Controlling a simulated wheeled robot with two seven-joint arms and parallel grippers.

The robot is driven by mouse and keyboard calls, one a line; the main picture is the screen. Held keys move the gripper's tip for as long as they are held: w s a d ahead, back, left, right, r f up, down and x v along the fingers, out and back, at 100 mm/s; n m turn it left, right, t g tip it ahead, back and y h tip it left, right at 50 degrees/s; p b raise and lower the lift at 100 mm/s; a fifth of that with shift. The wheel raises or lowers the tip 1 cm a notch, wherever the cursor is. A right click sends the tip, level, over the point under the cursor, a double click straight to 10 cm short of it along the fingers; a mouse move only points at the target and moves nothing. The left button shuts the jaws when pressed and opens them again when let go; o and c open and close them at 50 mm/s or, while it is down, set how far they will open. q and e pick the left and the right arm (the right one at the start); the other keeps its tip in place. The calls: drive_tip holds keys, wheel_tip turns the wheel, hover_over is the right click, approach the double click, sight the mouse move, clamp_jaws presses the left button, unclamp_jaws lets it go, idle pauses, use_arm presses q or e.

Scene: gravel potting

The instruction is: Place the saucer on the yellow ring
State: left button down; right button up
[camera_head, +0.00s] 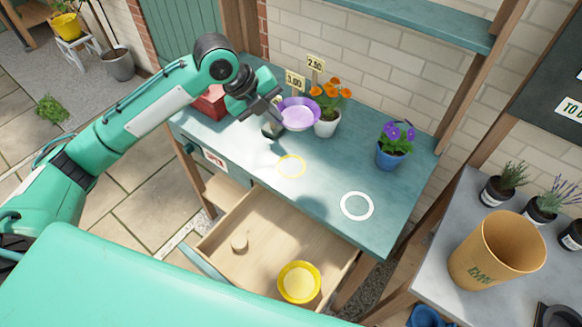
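The purple saucer (299,115) is above the back part of the blue-green table, left of the pot of orange flowers. My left gripper (276,114) is at the saucer's left rim and looks shut on it; its fingertips are partly hidden. The yellow ring (291,156) lies flat and empty on the table, in front of and below the saucer in the picture. My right gripper is not in view.
A white ring (357,193) lies on the table's right part. Orange flowers in a white pot (326,128) and a blue pot (389,158) stand behind. A red box (210,104) is at the left. The wooden drawer (268,222) juts out in front.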

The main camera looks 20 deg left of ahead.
use_arm(q)
drive_tip(key=f+p, duration=0.1)
drive_tip(key=f, duration=0.4)
drive_tip(key=a+f+m+p, duration=0.1)
drive_tip(key=f, duration=0.4)
drive_tip(key=w+a+f+m+g+p, duration=0.1)
drive_tip(key=f, duration=0.4)
drive_tip(key=shift+w+a+f+h, duration=0.1)
drive_tip(key=shift+f+h, duration=0.1)
drive_tip(key=shift+h, duration=0.1)
wheel_tip(320, 180, down, 3)
drive_tip(key=shift+f+p, duration=0.15)
drive_tip(key=shift+p, duration=0.3)
drive_tip(key=shift+f, duration=0.35)
drive_tip(key=shift+f, duration=0.1)
